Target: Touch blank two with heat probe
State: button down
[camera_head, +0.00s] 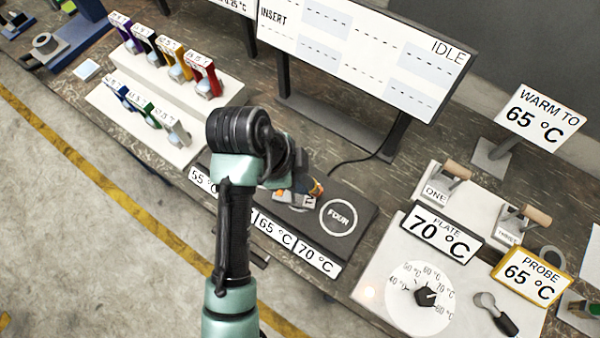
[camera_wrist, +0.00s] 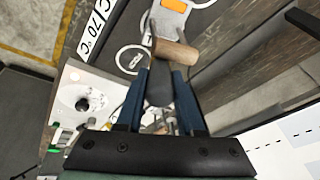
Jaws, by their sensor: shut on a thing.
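My gripper (camera_wrist: 160,80) is shut on a dark grey piece (camera_wrist: 160,89) between its blue fingers. I cannot tell whether this piece is a tool's grip or part of the wooden-handled blank (camera_wrist: 172,18) just beyond it. The blank's wooden handle (camera_wrist: 178,53) lies across, right beyond the fingertips. In the head view, the blank (camera_head: 308,200) is on the dark pad (camera_head: 362,215), next to the FOUR circle, partly hidden by my wrist; its label is too small to read surely. A black-handled piece with a silver round end (camera_head: 497,312) lies on the white station at lower right.
Blanks ONE (camera_head: 435,188) and THREE (camera_head: 508,228) stand on the plate at right. A PROBE 65 °C sign (camera_head: 530,277) and a dial (camera_head: 420,300) are nearby. A monitor (camera_head: 360,50) reading IDLE stands behind the pad. Coloured-handled tools fill the white racks (camera_head: 150,115) at left.

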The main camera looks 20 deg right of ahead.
jog(key=shift+f+b, duration=0.6)
jog(key=shift+b, duration=0.7)
dwell(4.7)
jog(key=shift+r, duration=0.1)
jog(key=shift+r+p, duration=2.7)
jog(key=shift+r, duration=0.75)
